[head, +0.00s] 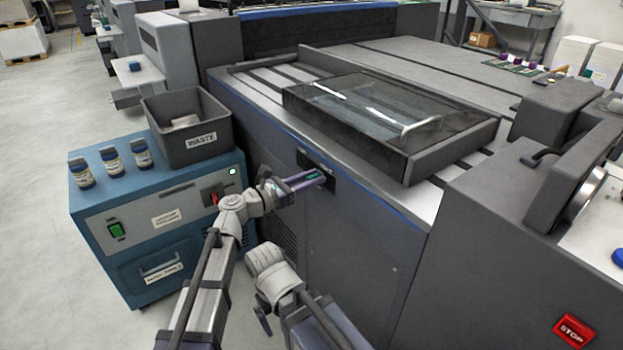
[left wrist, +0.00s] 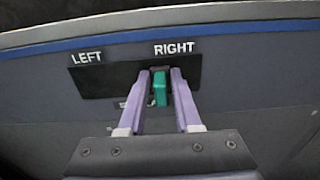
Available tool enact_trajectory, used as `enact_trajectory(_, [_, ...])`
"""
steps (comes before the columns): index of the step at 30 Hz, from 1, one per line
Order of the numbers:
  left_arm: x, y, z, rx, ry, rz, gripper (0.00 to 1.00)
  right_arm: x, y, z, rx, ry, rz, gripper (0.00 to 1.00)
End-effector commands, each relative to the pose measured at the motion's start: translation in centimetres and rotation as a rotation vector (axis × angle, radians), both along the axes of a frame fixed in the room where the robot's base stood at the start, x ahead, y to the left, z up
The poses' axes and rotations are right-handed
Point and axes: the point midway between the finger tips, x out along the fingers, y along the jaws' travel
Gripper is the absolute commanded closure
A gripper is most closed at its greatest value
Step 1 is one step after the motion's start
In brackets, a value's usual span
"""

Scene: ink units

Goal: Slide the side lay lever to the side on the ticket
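The side lay lever is a small green tab (left wrist: 159,88) on a dark plate (left wrist: 105,82) marked LEFT and RIGHT. It stands below the word RIGHT. In the head view the green lever (head: 314,178) shows at the press's side panel. My left gripper (left wrist: 160,82) has its two purple fingers on either side of the lever, with a narrow gap showing on each side. In the head view the left gripper (head: 322,178) reaches the plate. My right arm is folded low in the middle; its fingers do not show. I cannot make out a readable ticket.
A blue cabinet (head: 160,235) stands left of the press, bearing a grey WASTE bin (head: 190,147) and several small bottles. A clear-topped cover (head: 365,108) lies on the press bed. Floor at left is clear.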

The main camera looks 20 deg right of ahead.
Motion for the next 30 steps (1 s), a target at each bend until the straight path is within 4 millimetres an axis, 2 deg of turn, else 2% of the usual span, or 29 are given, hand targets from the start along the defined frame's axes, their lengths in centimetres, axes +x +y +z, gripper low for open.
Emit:
enact_trajectory(1, [-0.01, 0.02, 0.00, 0.000, 0.000, 0.000, 0.89, 0.00, 0.00, 0.00, 0.000, 0.000, 0.000, 0.00])
enact_trajectory(4, [-0.01, 0.02, 0.00, 0.000, 0.000, 0.000, 1.00, 0.00, 0.00, 0.00, 0.000, 0.000, 0.000, 0.00])
enact_trajectory(30, [-0.01, 0.04, -0.01, 0.000, 0.000, 0.000, 1.00, 0.00, 0.00, 0.00, 0.000, 0.000, 0.000, 0.00])
